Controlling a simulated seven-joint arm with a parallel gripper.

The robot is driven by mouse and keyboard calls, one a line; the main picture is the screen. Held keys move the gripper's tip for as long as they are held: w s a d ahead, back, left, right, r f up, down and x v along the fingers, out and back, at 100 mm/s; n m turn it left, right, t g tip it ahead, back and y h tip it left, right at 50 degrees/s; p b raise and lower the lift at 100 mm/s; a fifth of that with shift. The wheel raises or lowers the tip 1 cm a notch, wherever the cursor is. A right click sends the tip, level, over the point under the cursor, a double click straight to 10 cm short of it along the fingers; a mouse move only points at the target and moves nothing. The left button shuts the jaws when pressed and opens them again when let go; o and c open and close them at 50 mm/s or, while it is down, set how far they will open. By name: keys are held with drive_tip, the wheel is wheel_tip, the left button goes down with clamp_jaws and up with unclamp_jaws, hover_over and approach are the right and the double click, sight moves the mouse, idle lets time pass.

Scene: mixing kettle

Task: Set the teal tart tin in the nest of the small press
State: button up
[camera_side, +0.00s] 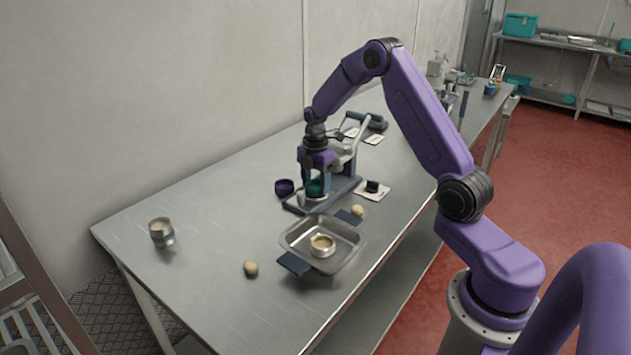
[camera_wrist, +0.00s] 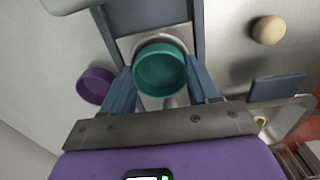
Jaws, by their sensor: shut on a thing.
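The teal tart tin (camera_wrist: 160,70) is between the two fingers of my gripper (camera_wrist: 163,82), which is shut on it, in the wrist view. In the side view the tin (camera_side: 315,187) shows as a small teal patch between the fingers of my gripper (camera_side: 316,186). The tin is over the base of the small press (camera_side: 352,184), a grey-blue frame with a light lever. In the wrist view a pale square plate (camera_wrist: 126,44) of the press lies below the tin. The nest is largely hidden by the tin, and I cannot tell whether the tin touches it.
A purple tin (camera_side: 284,187) stands left of the press. Dough balls (camera_side: 251,268) (camera_side: 357,210) lie nearby. A metal canister (camera_side: 162,232) stands at the left, with bare table around it.

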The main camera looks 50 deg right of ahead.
drive_tip(key=shift+f, duration=0.35)
idle(0.4)
drive_tip(key=o, duration=1.2)
drive_tip(key=shift+r, duration=3.55)
